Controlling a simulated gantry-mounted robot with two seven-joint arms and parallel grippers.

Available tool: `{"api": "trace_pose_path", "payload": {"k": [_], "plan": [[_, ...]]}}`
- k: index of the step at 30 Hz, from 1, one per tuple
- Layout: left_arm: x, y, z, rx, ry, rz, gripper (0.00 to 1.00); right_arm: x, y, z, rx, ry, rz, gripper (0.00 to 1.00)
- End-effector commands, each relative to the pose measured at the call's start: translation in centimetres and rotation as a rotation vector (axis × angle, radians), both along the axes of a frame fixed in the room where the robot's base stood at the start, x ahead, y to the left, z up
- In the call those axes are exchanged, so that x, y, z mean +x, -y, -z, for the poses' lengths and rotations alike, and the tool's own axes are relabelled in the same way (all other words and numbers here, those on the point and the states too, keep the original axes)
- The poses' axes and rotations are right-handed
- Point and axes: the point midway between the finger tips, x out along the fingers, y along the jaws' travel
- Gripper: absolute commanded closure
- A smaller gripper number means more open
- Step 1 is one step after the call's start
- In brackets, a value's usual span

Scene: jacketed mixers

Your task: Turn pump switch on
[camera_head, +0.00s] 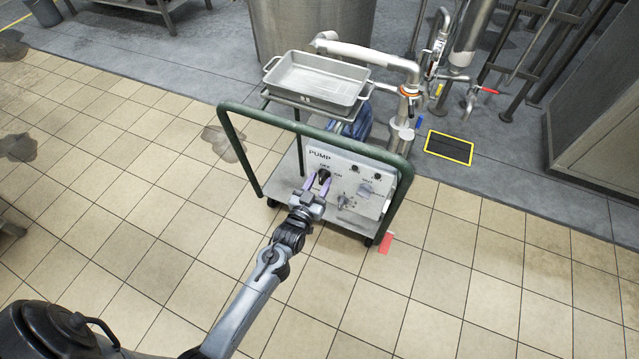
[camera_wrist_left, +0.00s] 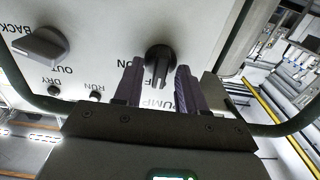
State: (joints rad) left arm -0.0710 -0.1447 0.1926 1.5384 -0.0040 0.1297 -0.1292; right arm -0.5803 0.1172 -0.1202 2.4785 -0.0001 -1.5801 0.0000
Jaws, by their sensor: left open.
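The white pump panel (camera_head: 348,172), labelled PUMP, is mounted on a cart with a green tube frame. The black pump switch (camera_head: 324,176) is a rotary knob at the panel's upper left, between OFF and ON lettering. It also shows in the left wrist view (camera_wrist_left: 159,62). My left gripper (camera_head: 317,184) is open, its two purple-grey fingers (camera_wrist_left: 157,84) on either side of the knob. Whether the fingers touch the knob cannot be told. Part of the lettering is hidden by the fingers. My right gripper is not in view.
A grey knob (camera_head: 366,190) marked OUT and BACK sits further right on the panel. A metal tray (camera_head: 317,82) and pipes stand behind the panel. The green cart frame (camera_head: 402,190) borders it. The tiled floor (camera_head: 130,180) to the left is mostly clear.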

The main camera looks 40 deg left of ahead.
Motion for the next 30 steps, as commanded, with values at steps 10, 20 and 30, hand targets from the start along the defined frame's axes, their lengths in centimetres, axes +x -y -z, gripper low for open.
{"api": "trace_pose_path", "payload": {"k": [10,20,30], "plan": [[0.37,-0.09,-0.04,0.0,0.0,0.0,0.6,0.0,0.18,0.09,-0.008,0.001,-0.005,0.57],[0.35,-0.08,-0.03,0.0,0.0,0.0,1.0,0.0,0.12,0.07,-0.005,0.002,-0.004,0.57],[0.35,-0.07,-0.16,0.029,-0.006,0.001,1.0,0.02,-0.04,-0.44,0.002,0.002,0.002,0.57]]}}
